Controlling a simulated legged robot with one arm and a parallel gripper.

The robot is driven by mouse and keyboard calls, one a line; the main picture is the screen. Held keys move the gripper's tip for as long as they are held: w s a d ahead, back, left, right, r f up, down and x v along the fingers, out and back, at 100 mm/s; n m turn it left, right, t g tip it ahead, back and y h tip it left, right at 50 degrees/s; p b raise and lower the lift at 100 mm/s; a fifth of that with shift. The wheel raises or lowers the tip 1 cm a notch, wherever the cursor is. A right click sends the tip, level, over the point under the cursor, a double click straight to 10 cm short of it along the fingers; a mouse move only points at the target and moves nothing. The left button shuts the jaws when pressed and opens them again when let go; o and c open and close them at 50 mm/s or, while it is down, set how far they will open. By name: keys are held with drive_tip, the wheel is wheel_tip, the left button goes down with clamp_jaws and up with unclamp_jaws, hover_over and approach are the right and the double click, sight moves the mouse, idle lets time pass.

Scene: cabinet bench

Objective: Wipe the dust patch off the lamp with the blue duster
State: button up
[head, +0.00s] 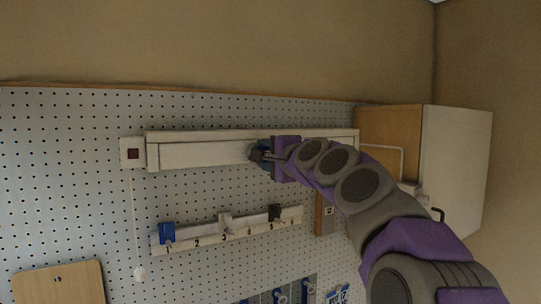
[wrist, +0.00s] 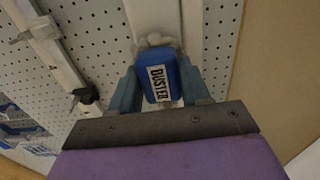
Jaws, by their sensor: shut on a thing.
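The lamp (head: 200,154) is a long white bar mounted across the upper pegboard in the head view. Its white surface also shows in the wrist view (wrist: 190,22). My gripper (head: 260,154) is at the lamp's middle right. In the wrist view my gripper (wrist: 166,92) is shut on the blue duster (wrist: 157,80), which has a label reading "DUSTER". The duster's pale head points at the lamp and looks close to or against it; I cannot tell if it touches. No dust patch can be made out; the gripper and duster cover part of the lamp.
A numbered hook rail (head: 225,233) below the lamp holds a blue item (head: 167,232) and a dark item (head: 274,212). A pull cord (head: 135,225) hangs at left. A cabinet (head: 455,165) with a handle stands at right. Pegboard between lamp and rail is clear.

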drive_tip(key=shift+d, duration=0.75)
drive_tip(key=shift+w, duration=0.1)
drive_tip(key=shift+w+a, duration=0.3)
drive_tip(key=shift+a, duration=0.5)
drive_tip(key=shift+w+p, duration=0.1)
drive_tip(key=shift+p, duration=0.2)
drive_tip(key=shift+w+d, duration=0.2)
drive_tip(key=shift+d, duration=0.05)
drive_tip(key=shift+w+a, duration=0.15)
drive_tip(key=shift+a, duration=0.1)
